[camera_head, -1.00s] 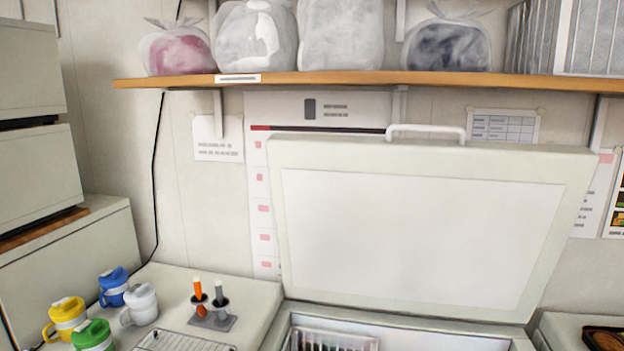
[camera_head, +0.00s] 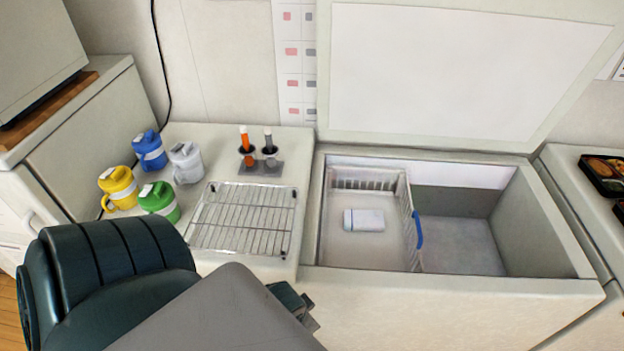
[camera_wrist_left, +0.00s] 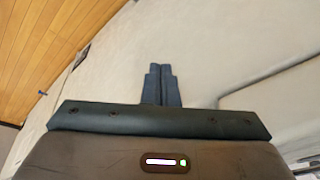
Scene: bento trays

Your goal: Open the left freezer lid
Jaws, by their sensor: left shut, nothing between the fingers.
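A white chest freezer (camera_head: 450,305) stands right of centre in the head view. Its lid (camera_head: 450,75) is raised and leans back toward the wall, so the inside is open to view. My left gripper shows at the lower middle of the head view (camera_head: 302,308), mostly hidden behind my own arm, low by the front of the white units. In the left wrist view its two dark fingers (camera_wrist_left: 161,85) are shut together with nothing between them, in front of a pale surface. My right gripper is not in view.
A white wire basket (camera_head: 340,255) with a blue handle and a small white pack (camera_head: 364,220) sits inside the freezer, left side. The right side looks empty. Left of it stand a wire rack (camera_head: 243,218), several coloured mugs (camera_head: 160,200) and a marker holder (camera_head: 261,167).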

